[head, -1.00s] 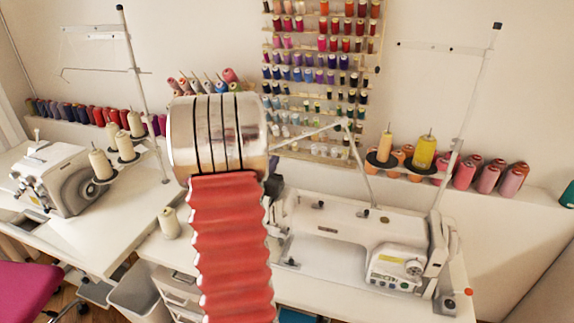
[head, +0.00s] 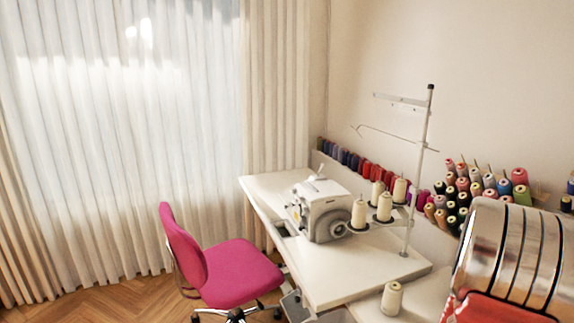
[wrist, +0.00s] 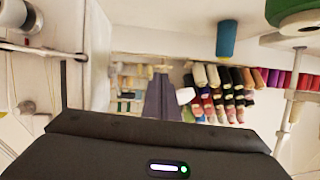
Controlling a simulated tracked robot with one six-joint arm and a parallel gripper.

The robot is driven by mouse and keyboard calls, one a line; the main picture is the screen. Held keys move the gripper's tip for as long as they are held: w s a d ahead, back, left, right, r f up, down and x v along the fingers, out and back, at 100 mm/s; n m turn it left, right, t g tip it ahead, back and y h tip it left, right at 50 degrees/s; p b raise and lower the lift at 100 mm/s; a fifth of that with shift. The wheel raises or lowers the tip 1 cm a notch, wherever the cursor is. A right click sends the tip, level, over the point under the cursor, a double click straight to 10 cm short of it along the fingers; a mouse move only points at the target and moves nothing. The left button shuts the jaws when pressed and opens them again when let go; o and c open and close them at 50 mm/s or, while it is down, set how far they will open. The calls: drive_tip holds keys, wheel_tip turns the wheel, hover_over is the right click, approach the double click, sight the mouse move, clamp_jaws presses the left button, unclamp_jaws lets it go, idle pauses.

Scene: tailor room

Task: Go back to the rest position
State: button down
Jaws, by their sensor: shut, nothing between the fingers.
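My gripper (wrist: 162,72) shows in the wrist view as a dark, narrow wedge beyond the black wrist housing. It is shut, with nothing held. The wrist view is upside down, and thread spools hang in the background behind the fingers. In the head view my gripper is out of sight. Only a part of my arm, a shiny banded cylinder with red below it, shows at the lower right edge.
A white sewing table (head: 363,262) carries a white overlock machine (head: 325,213) and cream thread cones (head: 384,207). A thin thread stand (head: 422,150) rises behind. A pink chair (head: 240,272) stands in front. Wooden floor (head: 120,298) is clear at the left, by the curtains (head: 130,150).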

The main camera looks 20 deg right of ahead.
drive_tip(key=w+a+n+t+y, duration=0.1)
drive_tip(key=w+a, duration=0.1)
drive_tip(key=w, duration=0.2)
drive_tip(key=w+a+n+t, duration=0.1)
drive_tip(key=w+a, duration=0.2)
drive_tip(key=w, duration=0.2)
drive_tip(key=w+a+r+n+t+y, duration=0.4)
drive_tip(key=w+a, duration=0.3)
drive_tip(key=a, duration=0.5)
drive_tip(key=w+a+r+n+t+y, duration=0.25)
drive_tip(key=w+a+r, duration=0.25)
drive_tip(key=w+a, duration=0.45)
drive_tip(key=s+a+r+n+g+y, duration=0.1)
drive_tip(key=s+a+r+n+y, duration=0.15)
drive_tip(key=a, duration=0.75)
drive_tip(key=s+a+r+n+g+y, duration=0.1)
drive_tip(key=s+a+r+n+y, duration=0.15)
drive_tip(key=a, duration=0.75)
drive_tip(key=s+a+r+n+g+y, duration=0.1)
drive_tip(key=s+a+n, duration=0.3)
drive_tip(key=s+a, duration=0.5)
drive_tip(key=s+g, duration=0.1)
drive_tip(key=s, duration=0.1)
drive_tip(key=shift+s+a+r+y, duration=0.2)
drive_tip(key=shift+s+y, duration=0.15)
drive_tip(key=shift+d+n, duration=0.15)
drive_tip(key=shift+n, duration=0.1)
